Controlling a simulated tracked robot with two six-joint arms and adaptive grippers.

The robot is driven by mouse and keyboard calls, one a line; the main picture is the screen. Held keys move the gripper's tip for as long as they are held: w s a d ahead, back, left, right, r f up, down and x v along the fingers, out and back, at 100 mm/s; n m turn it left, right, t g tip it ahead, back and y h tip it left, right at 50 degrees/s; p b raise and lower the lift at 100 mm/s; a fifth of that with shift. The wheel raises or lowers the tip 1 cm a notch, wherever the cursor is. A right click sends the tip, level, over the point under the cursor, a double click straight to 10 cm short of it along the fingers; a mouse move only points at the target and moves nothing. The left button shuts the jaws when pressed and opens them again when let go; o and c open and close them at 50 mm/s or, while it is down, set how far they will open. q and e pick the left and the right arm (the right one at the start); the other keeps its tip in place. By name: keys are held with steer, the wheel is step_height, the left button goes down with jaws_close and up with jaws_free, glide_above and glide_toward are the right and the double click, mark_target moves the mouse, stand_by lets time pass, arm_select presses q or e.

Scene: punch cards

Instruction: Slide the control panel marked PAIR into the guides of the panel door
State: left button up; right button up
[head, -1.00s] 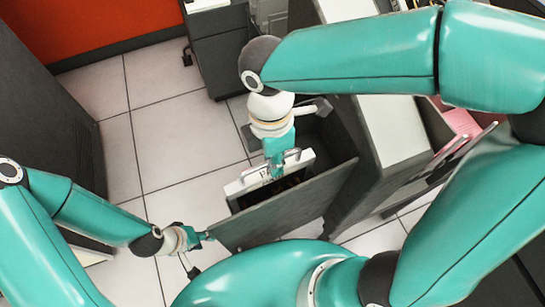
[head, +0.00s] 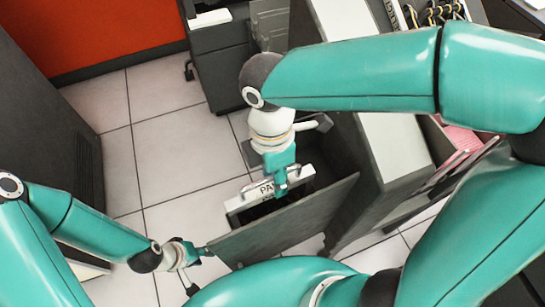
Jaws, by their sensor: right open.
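The white control panel (head: 241,202) stands at the inner side of the panel door, with the letters "PA" showing and the rest of its label covered. My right gripper (head: 281,190) is open at the panel's upper edge, over its handle, and hides part of it. The dark grey panel door (head: 290,222) stands swung out from the cabinet, its top edge toward me. The door hides the panel's lower part and the guides, so I cannot tell how deep the panel sits. My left gripper (head: 205,251) is at the door's free left edge; its fingers are too small to read.
The grey cabinet (head: 372,140) stands right of the door, with pink cards (head: 462,140) beyond it. A dark drawer unit (head: 222,65) is at the back. Tiled floor (head: 175,165) is clear left of the door.

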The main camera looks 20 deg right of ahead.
step_height(320, 180, up, 12)
steer(key=w, duration=0.1)
steer(key=shift+w+f, duration=0.2)
stand_by(0.6)
